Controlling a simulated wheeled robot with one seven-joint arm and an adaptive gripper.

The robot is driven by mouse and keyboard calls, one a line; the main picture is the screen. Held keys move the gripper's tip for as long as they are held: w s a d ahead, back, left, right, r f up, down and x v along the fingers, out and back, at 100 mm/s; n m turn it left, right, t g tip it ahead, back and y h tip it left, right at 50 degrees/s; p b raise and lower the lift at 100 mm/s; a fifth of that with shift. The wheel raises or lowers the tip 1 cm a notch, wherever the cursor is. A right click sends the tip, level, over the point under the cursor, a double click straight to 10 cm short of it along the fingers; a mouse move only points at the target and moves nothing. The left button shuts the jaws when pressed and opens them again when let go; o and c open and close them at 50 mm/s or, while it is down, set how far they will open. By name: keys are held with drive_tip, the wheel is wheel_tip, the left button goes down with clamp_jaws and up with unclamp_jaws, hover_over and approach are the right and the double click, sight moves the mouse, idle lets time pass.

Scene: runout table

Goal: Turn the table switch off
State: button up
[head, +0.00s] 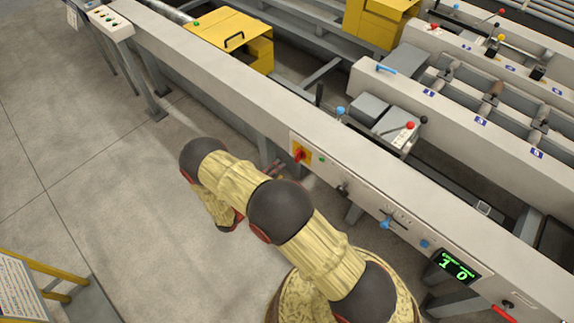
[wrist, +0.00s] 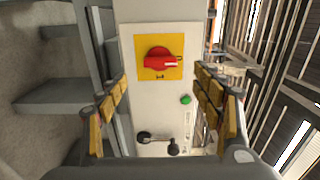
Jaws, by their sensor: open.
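The table switch (head: 300,154) is a red rotary handle on a yellow plate, on the front face of the long pale table beam. In the wrist view the red switch handle (wrist: 160,59) lies roughly crosswise, with a small dark mark below it on the plate. My gripper (wrist: 161,77) is open and empty. Its fingers stand to the left and right of the yellow plate, with the handle ahead between them, and I see no contact. In the head view my arm hides most of the gripper.
A green button (wrist: 186,100) and a black knob (wrist: 158,140) sit near the switch. Blue knobs (head: 386,223) and a green-lit display (head: 457,266) are further right along the beam (head: 215,80). Clear floor (head: 100,200) lies left.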

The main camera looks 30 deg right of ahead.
drive_tip(key=shift+v, duration=1.35)
drive_tip(key=s+d+f+m+g, duration=0.25)
drive_tip(key=s+m+g, duration=0.25)
drive_tip(key=s+m, duration=0.3)
drive_tip(key=s+a+r+m+g+y, duration=0.3)
drive_tip(key=s+r+m+g+y, duration=0.3)
drive_tip(key=m, duration=0.6)
drive_tip(key=s+a+r+m+t+y, duration=0.1)
drive_tip(key=s+a+r+m+y, duration=0.15)
drive_tip(key=r+m, duration=0.35)
drive_tip(key=s+a+r+m+t+y, duration=0.1)
drive_tip(key=a+r+m+y, duration=0.2)
drive_tip(key=r, duration=0.6)
drive_tip(key=s+a+r+m+t+y, duration=0.1)
drive_tip(key=s+r+m+y, duration=0.15)
drive_tip(key=r+m, duration=0.45)
drive_tip(key=s+d+r+m+t+y, duration=0.1)
drive_tip(key=s+r+m+t, duration=0.1)
drive_tip(key=r, duration=0.7)
drive_tip(key=s+d+r+m+t+y, duration=0.1)
drive_tip(key=r+t, duration=0.4)
drive_tip(key=r, duration=0.5)
drive_tip(key=shift+s+m+y, duration=0.5)
drive_tip(key=shift+s+m, duration=0.05)
drive_tip(key=shift+m, duration=0.05)
